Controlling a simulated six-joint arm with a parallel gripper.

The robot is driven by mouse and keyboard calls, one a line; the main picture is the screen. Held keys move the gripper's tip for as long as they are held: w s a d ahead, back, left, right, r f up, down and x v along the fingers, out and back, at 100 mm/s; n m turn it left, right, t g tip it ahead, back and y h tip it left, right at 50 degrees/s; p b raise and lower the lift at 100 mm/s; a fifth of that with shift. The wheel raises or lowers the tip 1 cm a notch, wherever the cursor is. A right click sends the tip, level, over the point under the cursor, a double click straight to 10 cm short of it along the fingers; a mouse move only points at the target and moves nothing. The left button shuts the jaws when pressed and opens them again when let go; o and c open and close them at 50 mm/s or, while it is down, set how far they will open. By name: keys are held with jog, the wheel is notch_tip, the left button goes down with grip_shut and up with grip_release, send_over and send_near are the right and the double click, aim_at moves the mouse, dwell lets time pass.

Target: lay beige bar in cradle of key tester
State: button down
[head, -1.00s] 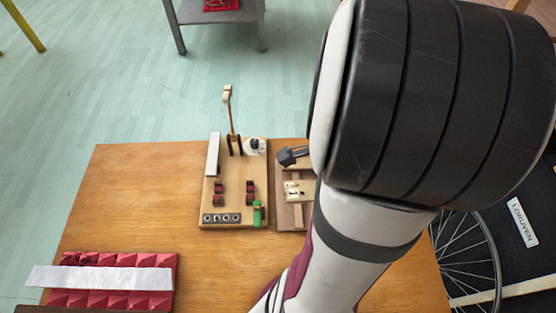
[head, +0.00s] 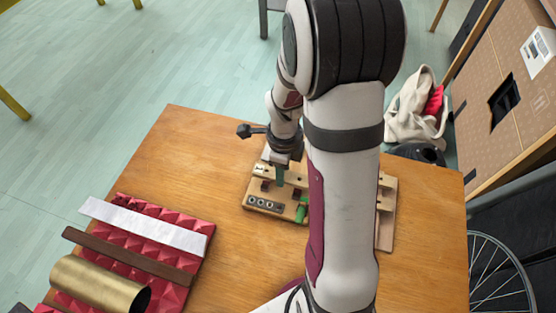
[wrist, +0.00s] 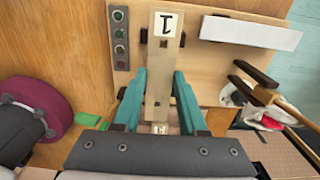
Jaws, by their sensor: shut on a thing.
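The beige bar (wrist: 163,62), with a "1" label near one end, is between the teal fingers of my gripper (wrist: 160,88) in the wrist view. My gripper is shut on it. In the head view the bar (head: 260,169) is level over the key tester (head: 250,203), a wooden board with a row of round indicators, and my gripper (head: 280,177) points down onto its middle. Dark red cradle posts (wrist: 143,36) show at both sides of the bar near its labelled end. The other posts are mostly hidden. I cannot tell whether the bar touches the cradle.
A red foam tray (head: 190,276) at front left holds a white bar, a brown bar and a brass tube.

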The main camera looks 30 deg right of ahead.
jog(key=shift+f, duration=1.1)
jog(key=shift+c, duration=2.3)
grip_release()
jog(key=shift+f, duration=0.1)
notch_tip(320, 180, up, 12)
jog(key=s+a+r+n+y, duration=0.1)
jog(key=s+a+r+n, duration=0.1)
jog(key=s+a+n, duration=0.4)
jog(key=s+a+r+n, duration=0.3)
jog(key=s+a+n, duration=0.4)
jog(key=s+n, duration=0.3)
jog(key=n, duration=0.4)
jog(key=shift+s+r+n+y, duration=0.3)
jog(key=shift+s+n+y, duration=0.05)
jog(key=shift+n+y, duration=0.05)
jog(key=shift+o, duration=0.3)
jog(key=shift+s+a+n, duration=0.1)
jog(key=shift+s+n, duration=0.1)
jog(key=shift+n, duration=0.1)
